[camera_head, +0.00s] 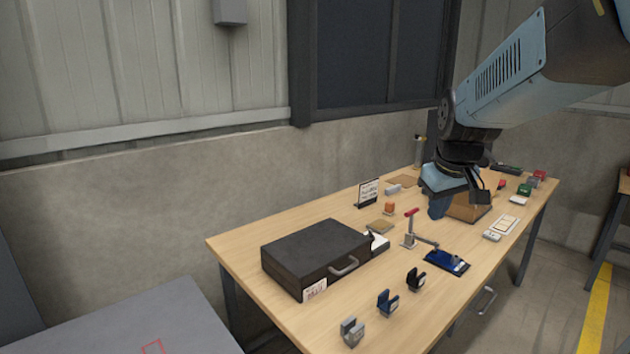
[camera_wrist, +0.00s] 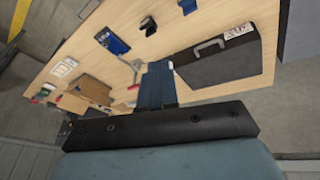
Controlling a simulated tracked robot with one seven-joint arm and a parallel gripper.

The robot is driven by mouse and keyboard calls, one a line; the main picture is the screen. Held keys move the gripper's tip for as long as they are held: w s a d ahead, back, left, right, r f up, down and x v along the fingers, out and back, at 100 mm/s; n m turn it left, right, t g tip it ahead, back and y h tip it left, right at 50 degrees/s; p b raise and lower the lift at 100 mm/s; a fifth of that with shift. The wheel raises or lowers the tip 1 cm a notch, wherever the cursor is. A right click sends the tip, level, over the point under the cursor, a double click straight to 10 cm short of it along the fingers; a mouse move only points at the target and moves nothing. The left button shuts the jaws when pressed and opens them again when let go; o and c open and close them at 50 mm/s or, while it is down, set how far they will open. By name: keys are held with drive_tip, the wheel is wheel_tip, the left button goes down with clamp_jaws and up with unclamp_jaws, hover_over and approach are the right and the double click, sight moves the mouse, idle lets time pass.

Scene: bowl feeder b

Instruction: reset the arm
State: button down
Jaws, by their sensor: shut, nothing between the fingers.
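My gripper (camera_head: 439,206) hangs above the far half of the wooden table (camera_head: 240,246) in the head view, fingers pointing down. It is shut and empty. In the wrist view the gripper (camera_wrist: 158,72) shows as blue fingers pressed together over the tabletop, near the toggle clamp (camera_wrist: 133,72). My arm reaches in from the upper right. The gripper hides part of a brown cardboard box (camera_head: 468,209) in the head view.
A black case (camera_head: 315,250) lies on the near left of the table. Several small clamp blocks, one blue (camera_head: 387,303), stand along the front edge. A red-handled toggle clamp (camera_head: 410,228) and a blue plate (camera_head: 447,261) sit mid-table. A sign (camera_head: 368,192) stands behind.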

drive_tip(key=s+r+m+t, duration=0.1)
drive_tip(key=s+m, duration=0.2)
drive_tip(key=s, duration=1.2)
drive_tip(key=shift+a+r, duration=0.15)
drive_tip(key=shift+a, duration=0.3)
drive_tip(key=shift+s, duration=0.1)
